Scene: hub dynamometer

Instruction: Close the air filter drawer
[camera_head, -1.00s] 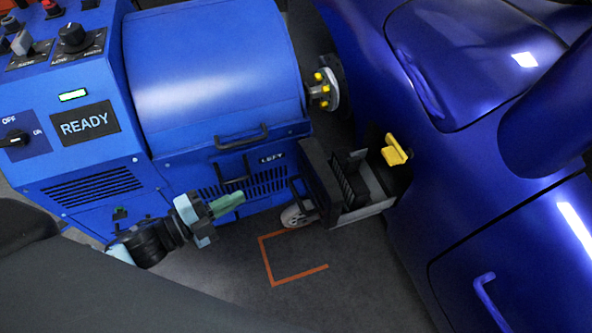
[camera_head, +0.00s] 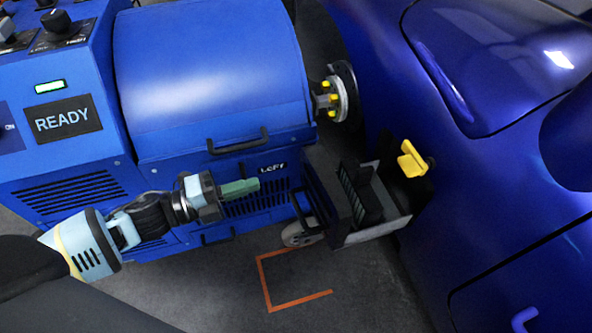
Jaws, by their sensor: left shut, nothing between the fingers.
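What looks like the air filter drawer (camera_head: 326,186) is an open-topped dark box with a dark panel and a black handle on its left side. Dark pleated ribs (camera_head: 354,192) stand inside it, and it sticks out at the lower right of the blue machine. My left gripper (camera_head: 240,187) is shut and empty, its green fingers pointing right. It appears in front of the vented lower face, left of the drawer and apart from it in the picture; the depth gap is hard to judge. My right gripper is out of view.
The blue machine (camera_head: 205,70) carries a READY plate (camera_head: 62,119) and a black handle (camera_head: 237,142). A caster wheel (camera_head: 301,233) sits below the drawer. A yellow part (camera_head: 411,160) and the blue car (camera_head: 480,190) are at the right. The floor around the orange mark (camera_head: 300,302) is clear.

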